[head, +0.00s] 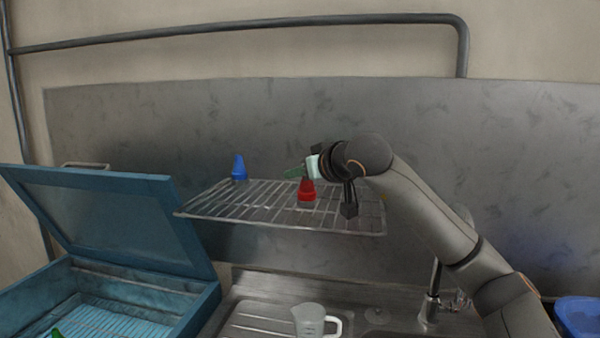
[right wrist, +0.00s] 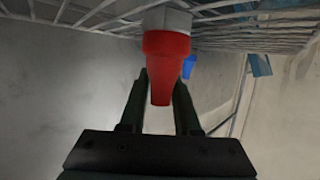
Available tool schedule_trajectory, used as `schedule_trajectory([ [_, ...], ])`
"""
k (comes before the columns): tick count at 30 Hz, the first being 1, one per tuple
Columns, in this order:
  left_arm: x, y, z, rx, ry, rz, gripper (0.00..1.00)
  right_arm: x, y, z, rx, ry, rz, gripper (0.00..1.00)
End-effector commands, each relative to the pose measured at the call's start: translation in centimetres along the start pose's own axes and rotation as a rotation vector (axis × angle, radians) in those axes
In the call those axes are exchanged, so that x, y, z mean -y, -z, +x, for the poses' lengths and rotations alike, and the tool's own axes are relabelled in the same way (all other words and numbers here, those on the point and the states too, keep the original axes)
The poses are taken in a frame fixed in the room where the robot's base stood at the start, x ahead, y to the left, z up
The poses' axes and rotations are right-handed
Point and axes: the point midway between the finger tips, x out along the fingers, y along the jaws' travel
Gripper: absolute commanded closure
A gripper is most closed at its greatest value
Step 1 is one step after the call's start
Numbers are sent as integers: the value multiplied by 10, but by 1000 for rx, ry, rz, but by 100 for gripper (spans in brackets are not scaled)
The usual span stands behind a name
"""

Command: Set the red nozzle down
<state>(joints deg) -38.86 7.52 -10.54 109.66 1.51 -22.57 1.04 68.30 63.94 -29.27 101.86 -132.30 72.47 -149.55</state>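The red nozzle (head: 307,191) is upright over the front middle of the wire rack (head: 260,217), tip up, its base at or just above the wires. I cannot tell whether it bears on them. My right gripper (head: 304,171) reaches in from the right at its top. In the right wrist view, the red nozzle (right wrist: 166,55) sits between the two fingers (right wrist: 160,98), which lie close along both its sides. A pale grey part shows at its wide end, against the rack wires. My left gripper is out of view.
A blue nozzle (head: 239,168) stands at the rack's back left. Below are an open teal box (head: 110,275) at left, a clear jug (head: 309,319) on the metal counter, a tap (head: 432,300) and a blue container (head: 579,318) at right. The rack's left part is mostly bare.

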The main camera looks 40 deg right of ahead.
Motion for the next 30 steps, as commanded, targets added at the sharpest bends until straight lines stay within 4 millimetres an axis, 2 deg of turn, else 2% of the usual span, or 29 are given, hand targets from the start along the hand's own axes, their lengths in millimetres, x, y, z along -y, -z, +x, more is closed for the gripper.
schedule_trajectory([
  [1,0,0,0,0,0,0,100,0,0,0,0,0,0,62],
  [6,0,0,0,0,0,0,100,0,0,0,0,0,0,46],
  [16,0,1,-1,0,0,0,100,0,4,-5,-2,0,-1,46],
  [20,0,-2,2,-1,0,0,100,-1,3,-24,-4,-2,-2,46],
  [30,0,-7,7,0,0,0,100,-1,3,-96,-4,-2,-2,46],
])
